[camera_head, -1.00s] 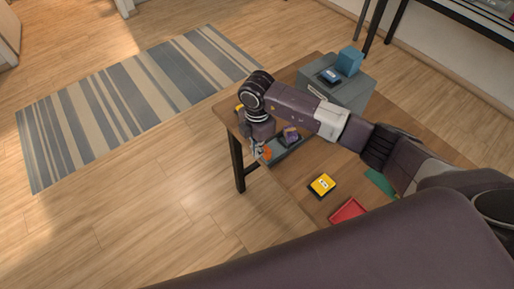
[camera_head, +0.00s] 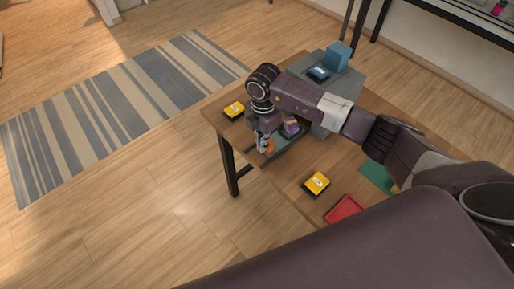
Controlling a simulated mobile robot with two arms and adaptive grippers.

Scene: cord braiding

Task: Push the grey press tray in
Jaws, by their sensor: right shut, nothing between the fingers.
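The grey press (camera_head: 343,86) stands at the back of the wooden table. Its grey tray (camera_head: 288,150) is out, reaching from the press toward the table's near-left edge. A dark block with a purple top (camera_head: 291,126) sits on the tray. My right gripper (camera_head: 265,150) points down at the outer end of the tray, shut and empty. Whether it touches the tray end I cannot tell. My right arm passes over the table and hides part of the press front. My left gripper is not in view.
A blue cube (camera_head: 338,54) and a small dark-blue item (camera_head: 319,73) lie on top of the press. Yellow-topped blocks stand at the left corner (camera_head: 234,110) and mid-table (camera_head: 317,183). A red tray (camera_head: 344,209) and a green mat (camera_head: 377,177) lie nearer.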

